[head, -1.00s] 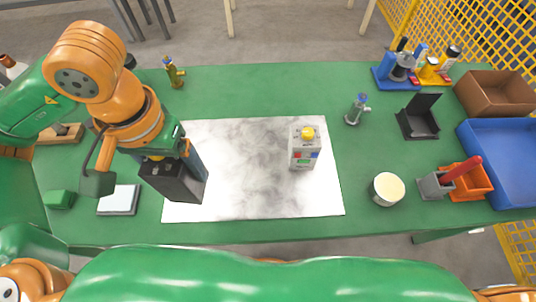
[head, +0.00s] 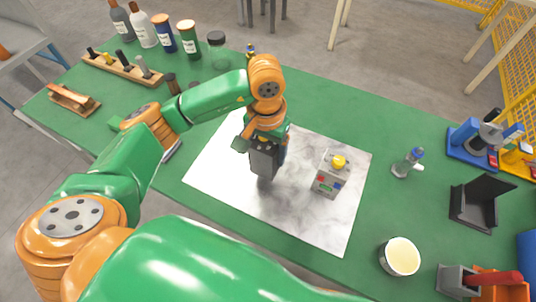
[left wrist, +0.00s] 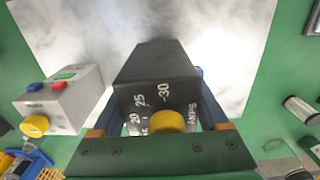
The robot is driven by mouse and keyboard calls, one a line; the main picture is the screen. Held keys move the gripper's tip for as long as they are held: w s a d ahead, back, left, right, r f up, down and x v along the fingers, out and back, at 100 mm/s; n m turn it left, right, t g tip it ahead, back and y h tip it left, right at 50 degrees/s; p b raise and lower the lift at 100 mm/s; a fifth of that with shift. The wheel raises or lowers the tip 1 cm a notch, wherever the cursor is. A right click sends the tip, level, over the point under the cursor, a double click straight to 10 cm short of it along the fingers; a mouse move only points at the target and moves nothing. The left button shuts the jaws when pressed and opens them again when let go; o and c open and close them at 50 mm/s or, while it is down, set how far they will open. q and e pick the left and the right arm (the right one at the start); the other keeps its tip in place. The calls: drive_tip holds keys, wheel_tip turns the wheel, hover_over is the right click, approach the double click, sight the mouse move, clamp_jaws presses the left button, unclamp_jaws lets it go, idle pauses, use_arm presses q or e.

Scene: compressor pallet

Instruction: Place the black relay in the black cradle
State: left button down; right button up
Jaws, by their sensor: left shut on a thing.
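My left gripper (head: 268,142) is shut on the black relay (head: 264,163) and holds it over the white marbled mat (head: 310,221). In the left wrist view the relay (left wrist: 155,72) sits between the two fingers, with white dial numbers and a yellow knob toward the camera. The black cradle (head: 478,204) stands at the right of the green table, with an upright back plate and an open tray, well apart from the gripper. My right gripper is not in view.
A grey box with a yellow button (head: 330,176) stands on the mat between relay and cradle. A small bottle (head: 408,163) and a round cream-topped tin (head: 400,257) stand near the cradle. Bottles and jars (head: 163,33) line the back left.

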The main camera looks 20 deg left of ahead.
use_arm(q)
wheel_tip(320, 180, down, 3)
drive_tip(key=shift+r+p, duration=0.15)
drive_tip(key=shift+p, duration=0.65)
drive_tip(key=shift+w+a+f, duration=0.1)
drive_tip(key=shift+a+f, duration=0.05)
drive_tip(key=shift+f, duration=0.15)
drive_tip(key=shift+f+b, duration=0.2)
drive_tip(key=shift+b, duration=0.3)
unclamp_jaws()
drive_tip(key=shift+r, duration=0.1)
drive_tip(key=shift+r, duration=0.1)
